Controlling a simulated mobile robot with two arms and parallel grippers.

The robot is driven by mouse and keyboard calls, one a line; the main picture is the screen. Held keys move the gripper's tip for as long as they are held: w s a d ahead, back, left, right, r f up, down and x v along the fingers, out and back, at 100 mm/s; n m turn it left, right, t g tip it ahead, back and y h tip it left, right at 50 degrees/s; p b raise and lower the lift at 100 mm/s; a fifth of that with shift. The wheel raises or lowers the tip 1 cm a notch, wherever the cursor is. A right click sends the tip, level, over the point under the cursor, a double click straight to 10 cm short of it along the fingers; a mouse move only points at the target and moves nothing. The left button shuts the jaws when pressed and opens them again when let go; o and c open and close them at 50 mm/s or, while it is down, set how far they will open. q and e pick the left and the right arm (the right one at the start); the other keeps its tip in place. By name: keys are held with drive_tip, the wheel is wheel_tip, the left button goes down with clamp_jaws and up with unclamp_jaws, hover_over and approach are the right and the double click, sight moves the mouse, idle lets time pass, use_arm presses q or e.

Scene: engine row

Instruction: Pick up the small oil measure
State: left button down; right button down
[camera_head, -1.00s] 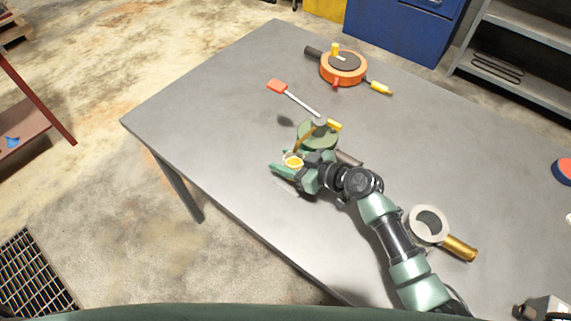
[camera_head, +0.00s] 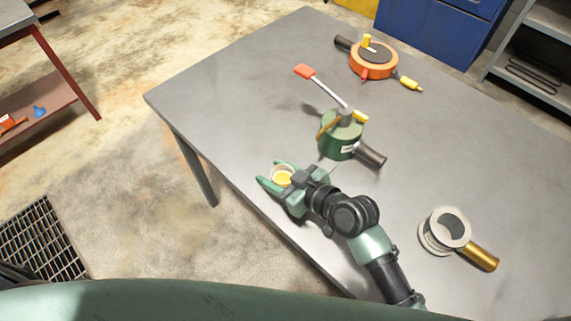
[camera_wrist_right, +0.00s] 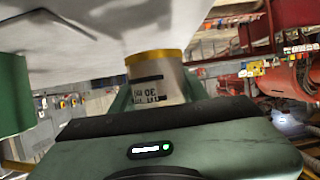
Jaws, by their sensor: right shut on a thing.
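The small oil measure (camera_head: 282,176), a pale cup with yellow inside, is between the fingers of my right gripper (camera_head: 272,180), near the table's front-left edge. My right gripper is shut on it. In the right wrist view the measure (camera_wrist_right: 157,78) is a pale cylinder with a yellow band, dark marks and inverted-looking print. My left gripper is not in view.
A green can (camera_head: 340,143) with a dark handle stands just behind my right gripper. A red-tipped tool (camera_head: 318,82) reaches past it. An orange round device (camera_head: 374,62) is at the back. A ring with a brass handle (camera_head: 445,228) lies at right. The grey table (camera_head: 230,100) is clear at left.

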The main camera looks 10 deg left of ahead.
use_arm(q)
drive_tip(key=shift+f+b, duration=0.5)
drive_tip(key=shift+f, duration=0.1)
use_arm(e)
drive_tip(key=shift+s+a, duration=0.65)
drive_tip(key=shift+s, duration=0.2)
drive_tip(key=shift+s+a, duration=0.6)
drive_tip(key=shift+s, duration=0.3)
drive_tip(key=shift+s+a, duration=0.65)
drive_tip(key=shift+s, duration=0.2)
